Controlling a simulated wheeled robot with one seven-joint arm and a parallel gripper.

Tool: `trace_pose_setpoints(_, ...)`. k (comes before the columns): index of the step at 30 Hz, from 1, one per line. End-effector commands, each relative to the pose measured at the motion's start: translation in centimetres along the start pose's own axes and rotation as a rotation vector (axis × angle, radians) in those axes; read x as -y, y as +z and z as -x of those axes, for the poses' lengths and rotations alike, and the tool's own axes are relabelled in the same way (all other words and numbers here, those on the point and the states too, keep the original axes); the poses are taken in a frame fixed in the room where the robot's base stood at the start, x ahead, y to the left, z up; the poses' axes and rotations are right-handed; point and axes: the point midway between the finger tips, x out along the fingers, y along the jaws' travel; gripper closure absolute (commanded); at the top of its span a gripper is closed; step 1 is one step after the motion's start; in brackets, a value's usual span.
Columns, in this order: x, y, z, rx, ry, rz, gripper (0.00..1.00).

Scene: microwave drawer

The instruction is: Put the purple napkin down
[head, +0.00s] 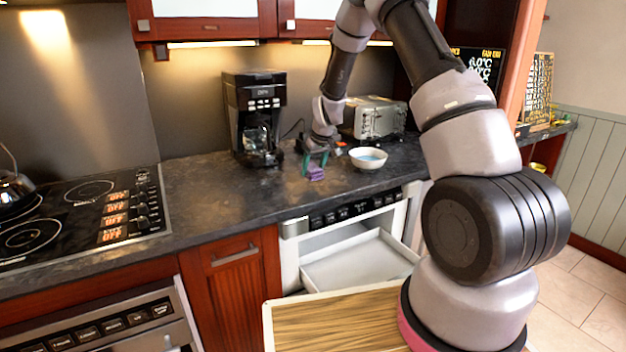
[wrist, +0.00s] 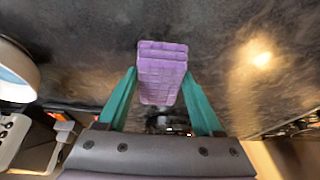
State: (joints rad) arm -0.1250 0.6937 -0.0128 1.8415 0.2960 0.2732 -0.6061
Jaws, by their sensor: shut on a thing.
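The purple napkin (head: 315,173) is a small folded block at the dark countertop, between the coffee maker and the white bowl. It also shows in the wrist view (wrist: 162,72), between the green fingers. My gripper (head: 316,160) points down over the counter and is shut on the napkin, with one finger on each side. In the wrist view my gripper (wrist: 162,98) has its fingertips against the napkin's sides. I cannot tell whether the napkin's underside touches the countertop (head: 215,205).
A white bowl (head: 368,158) stands just right of my gripper, and a toaster (head: 375,118) is behind it. A black coffee maker (head: 252,115) stands to the left. The microwave drawer (head: 360,265) below is pulled open. The counter left of the napkin is clear as far as the stove (head: 85,215).

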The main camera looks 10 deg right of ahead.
Motion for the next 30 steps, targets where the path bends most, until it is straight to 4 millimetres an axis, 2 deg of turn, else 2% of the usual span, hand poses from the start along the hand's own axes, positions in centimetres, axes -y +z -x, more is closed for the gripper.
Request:
trace_pose_setpoints(9,0.0,1.5,-3.4,0.002,-0.001,-0.001,0.93)
trace_pose_setpoints(20,0.0,1.6,-3.8,0.0,0.0,-0.001,0.93)
trace_pose_setpoints(21,0.0,1.6,-3.8,-0.001,0.001,-0.001,0.25)
trace_pose_setpoints(23,0.0,1.6,-3.8,-0.001,0.001,-0.001,0.03)
trace_pose_setpoints(30,0.0,1.6,-3.8,-0.001,0.001,-0.001,0.03)
